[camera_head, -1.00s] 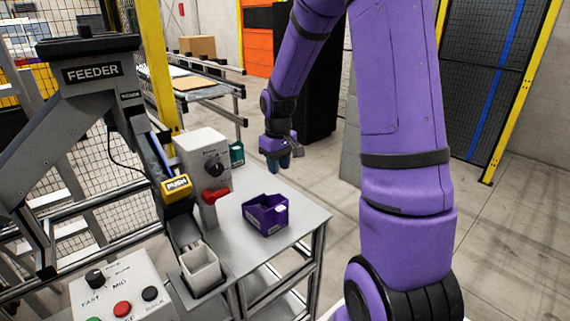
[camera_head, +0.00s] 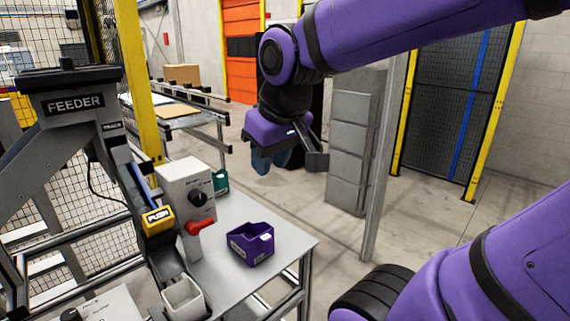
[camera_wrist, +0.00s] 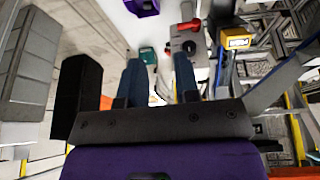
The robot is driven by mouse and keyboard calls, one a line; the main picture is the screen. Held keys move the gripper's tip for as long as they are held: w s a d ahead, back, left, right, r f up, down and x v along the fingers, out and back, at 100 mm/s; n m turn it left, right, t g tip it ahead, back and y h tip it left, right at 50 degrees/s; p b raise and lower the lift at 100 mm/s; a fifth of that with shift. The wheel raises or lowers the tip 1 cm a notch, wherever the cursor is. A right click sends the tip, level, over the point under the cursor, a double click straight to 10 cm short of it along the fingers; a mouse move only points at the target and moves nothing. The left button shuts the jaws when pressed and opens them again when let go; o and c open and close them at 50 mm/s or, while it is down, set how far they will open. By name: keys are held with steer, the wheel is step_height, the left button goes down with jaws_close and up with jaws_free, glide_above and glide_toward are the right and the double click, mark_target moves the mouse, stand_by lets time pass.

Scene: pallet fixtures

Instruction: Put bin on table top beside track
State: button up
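A purple bin (camera_head: 252,244) stands upright on the grey table top (camera_head: 222,270), right of the feeder track (camera_head: 140,195). It also shows at the top edge of the wrist view (camera_wrist: 142,7). A white bin (camera_head: 184,298) sits at the track's lower end. A teal bin (camera_head: 220,181) stands at the table's far end, partly hidden by the control box; it also shows in the wrist view (camera_wrist: 148,55). My gripper (camera_head: 265,162) hangs in the air beyond and above the table, apart from every bin. Its two blue fingers (camera_wrist: 157,72) are spread with nothing between them.
A control box (camera_head: 186,187) with a red lever (camera_head: 199,227) stands on the table beside the track. A yellow PUSH block (camera_head: 157,219) sits on the track. A yellow post (camera_head: 140,80) rises behind. Grey stacked blocks (camera_head: 350,140) stand at the right. The table's right end is clear.

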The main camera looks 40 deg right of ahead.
steer(key=shift+t+y, duration=0.3)
steer(key=shift+t, duration=0.1)
steer(key=s, duration=0.1)
steer(key=s+a, duration=0.1)
steer(key=s, duration=0.1)
steer(key=s+r, duration=0.1)
steer(key=s, duration=0.1)
steer(key=shift+s+a, duration=0.1)
steer(key=shift+a, duration=0.05)
stand_by(0.6)
